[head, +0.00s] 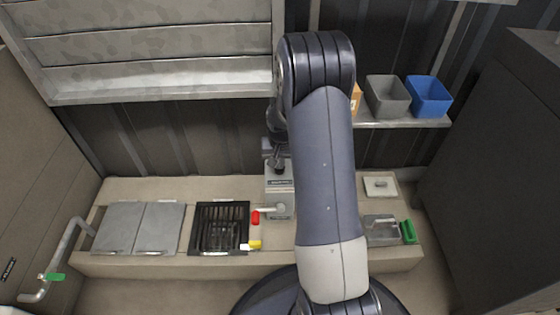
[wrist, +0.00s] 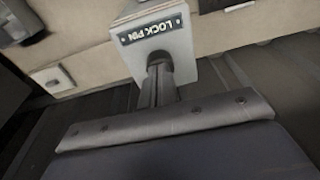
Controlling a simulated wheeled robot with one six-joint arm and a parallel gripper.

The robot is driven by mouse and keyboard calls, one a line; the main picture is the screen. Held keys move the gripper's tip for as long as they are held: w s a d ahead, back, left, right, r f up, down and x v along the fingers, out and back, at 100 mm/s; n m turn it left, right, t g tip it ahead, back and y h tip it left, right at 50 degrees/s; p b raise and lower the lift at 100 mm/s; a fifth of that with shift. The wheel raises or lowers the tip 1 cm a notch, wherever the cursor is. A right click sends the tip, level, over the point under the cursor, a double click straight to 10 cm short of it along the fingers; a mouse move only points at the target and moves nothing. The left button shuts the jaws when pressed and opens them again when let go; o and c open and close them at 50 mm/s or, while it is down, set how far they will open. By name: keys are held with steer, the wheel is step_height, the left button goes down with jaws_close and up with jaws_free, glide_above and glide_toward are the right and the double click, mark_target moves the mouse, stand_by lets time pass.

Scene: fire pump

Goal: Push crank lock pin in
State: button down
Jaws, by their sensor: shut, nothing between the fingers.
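A pale grey box labelled LOCK PIN (wrist: 178,42) fills the upper middle of the wrist view. In the head view the grey pump housing (head: 280,184) stands at the back of the counter, just left of my arm. My gripper (wrist: 159,62) is shut, with its dark fingertips at the box face just below the label. I cannot tell whether they touch. The lock pin itself is hidden behind the fingertips. My gripper also shows in the head view (head: 278,166), above the housing. A crank with a red handle (head: 255,217) sits low on the housing.
The beige counter (head: 160,261) carries grey lids (head: 118,226), a black grate (head: 221,227) and a small sink (head: 381,230). A shelf at right holds a grey bin (head: 387,95) and a blue bin (head: 429,96). My arm hides part of the counter.

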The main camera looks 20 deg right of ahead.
steer(key=shift+s+f, duration=0.2)
steer(key=shift+f, duration=0.2)
step_height(320, 180, up, 15)
steer(key=s+p, duration=0.1)
steer(key=p, duration=0.6)
steer(key=shift+s+a+f, duration=0.15)
steer(key=shift+a, duration=0.1)
steer(key=f+b, duration=0.2)
steer(key=f, duration=0.2)
steer(key=w+f+b, duration=0.1)
steer(key=f+b, duration=0.1)
steer(key=f, duration=0.3)
steer(key=f+b, duration=0.2)
steer(key=f, duration=0.3)
steer(key=shift+w+d+b, duration=0.2)
steer(key=shift+w+b, duration=0.05)
steer(key=shift+b, duration=0.1)
steer(key=shift+f, duration=0.1)
